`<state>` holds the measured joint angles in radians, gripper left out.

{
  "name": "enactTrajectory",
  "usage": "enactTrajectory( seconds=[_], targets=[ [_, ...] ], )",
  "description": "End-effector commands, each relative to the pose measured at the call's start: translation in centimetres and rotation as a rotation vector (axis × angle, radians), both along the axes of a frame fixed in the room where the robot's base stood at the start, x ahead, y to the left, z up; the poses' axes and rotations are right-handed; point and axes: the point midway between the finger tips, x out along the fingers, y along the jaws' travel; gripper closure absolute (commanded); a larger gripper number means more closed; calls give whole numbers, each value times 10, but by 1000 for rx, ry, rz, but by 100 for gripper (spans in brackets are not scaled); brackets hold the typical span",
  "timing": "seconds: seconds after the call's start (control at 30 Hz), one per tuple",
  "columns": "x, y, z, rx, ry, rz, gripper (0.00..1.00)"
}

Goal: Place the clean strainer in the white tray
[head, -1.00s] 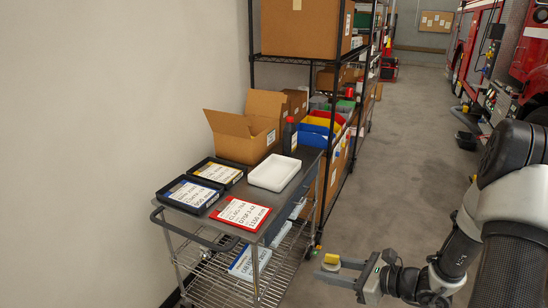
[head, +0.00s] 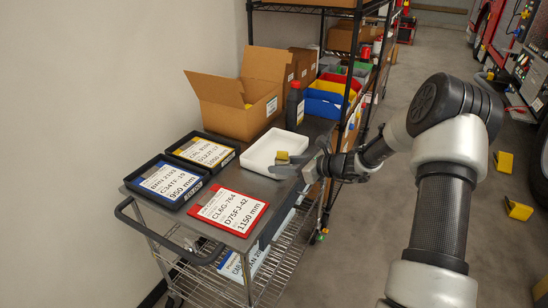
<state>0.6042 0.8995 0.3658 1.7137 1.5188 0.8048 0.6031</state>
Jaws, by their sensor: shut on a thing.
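The white tray (head: 262,149) lies on the grey top of the cart, near its right edge. My gripper (head: 286,163) reaches in from the right over the tray's right side. It is shut on a small piece with a yellow top, which I take for the strainer (head: 282,156). The strainer is at the tray's right part, just above or inside it; I cannot tell whether it touches the tray floor. The fingers hide its lower part, and its mesh is too small to make out.
A dark bottle (head: 294,105) and an open cardboard box (head: 240,98) stand behind the tray. Two black trays with labels (head: 168,184) (head: 203,150) and a red-edged card (head: 229,211) lie left and in front. A black shelf rack (head: 356,90) stands behind the cart.

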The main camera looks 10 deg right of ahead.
Motion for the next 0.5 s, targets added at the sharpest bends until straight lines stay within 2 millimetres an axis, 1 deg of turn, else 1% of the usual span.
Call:
enactTrajectory(
  seconds=[0.03, 0.1, 0.2, 0.3, 0.33, 0.43, 0.5],
  targets=[
    [25, 2, -2, -1, -9, -31, 86],
    [57, 5, 9, -2, -9, -79, 86],
    [97, 9, 25, -1, -8, -150, 86],
    [127, 11, 39, -1, -6, -212, 86],
    [133, 11, 43, -3, -6, -227, 86],
    [148, 11, 51, -1, -2, -263, 86],
    [153, 11, 47, -1, 2, -276, 86]
  ],
)
